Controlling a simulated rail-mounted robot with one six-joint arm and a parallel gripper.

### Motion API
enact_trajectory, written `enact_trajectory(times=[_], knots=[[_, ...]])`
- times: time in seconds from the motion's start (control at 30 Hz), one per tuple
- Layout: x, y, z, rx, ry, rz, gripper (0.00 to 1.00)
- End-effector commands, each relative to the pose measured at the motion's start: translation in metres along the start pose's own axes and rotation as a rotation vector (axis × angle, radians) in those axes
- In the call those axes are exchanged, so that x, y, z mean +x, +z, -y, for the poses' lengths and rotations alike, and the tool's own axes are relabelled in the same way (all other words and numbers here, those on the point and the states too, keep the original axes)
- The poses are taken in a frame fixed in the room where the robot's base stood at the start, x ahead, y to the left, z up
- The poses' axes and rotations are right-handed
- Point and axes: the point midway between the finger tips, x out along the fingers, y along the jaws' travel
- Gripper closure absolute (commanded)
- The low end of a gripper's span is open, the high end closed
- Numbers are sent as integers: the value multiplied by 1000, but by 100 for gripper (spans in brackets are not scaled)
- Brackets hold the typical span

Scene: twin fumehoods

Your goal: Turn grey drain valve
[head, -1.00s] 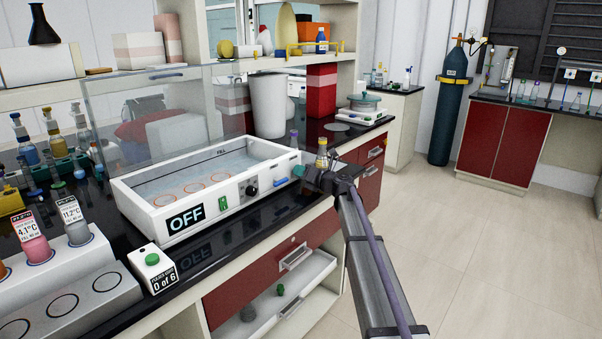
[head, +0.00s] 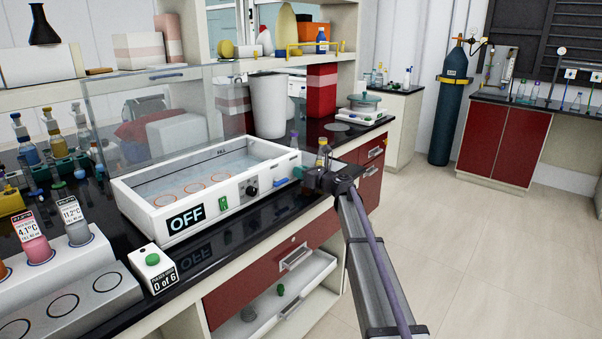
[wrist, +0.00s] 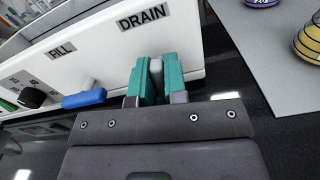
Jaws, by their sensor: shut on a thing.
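The grey drain valve (wrist: 156,72) shows in the wrist view below the DRAIN label, on the white wall of the water bath (wrist: 195,50). My gripper (wrist: 156,84) is shut on it, with one teal finger on each side of the grey handle. In the head view my gripper (head: 303,173) is at the bath's right end. The valve is hidden there by the gripper. The bath (head: 150,212) reads OFF and holds clear water.
A blue fill valve (wrist: 84,98) and a black knob (wrist: 32,97) are left of my gripper in the wrist view. Small bottles (head: 323,150) stand behind it on a grey surface. A white counter box (head: 152,268) reads 0 of 6.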

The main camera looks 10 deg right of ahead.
Motion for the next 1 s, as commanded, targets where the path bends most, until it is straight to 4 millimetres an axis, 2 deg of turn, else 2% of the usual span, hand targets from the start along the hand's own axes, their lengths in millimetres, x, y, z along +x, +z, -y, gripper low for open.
enact_trajectory(times=[0.6,0.63,0.7,0.87,1.0], knots=[[0,0,0,-62,0,-1,100],[0,0,0,-62,0,-1,85],[0,0,0,-62,0,-1,79],[0,0,0,-61,0,0,63],[0,0,0,-61,0,0,62]])
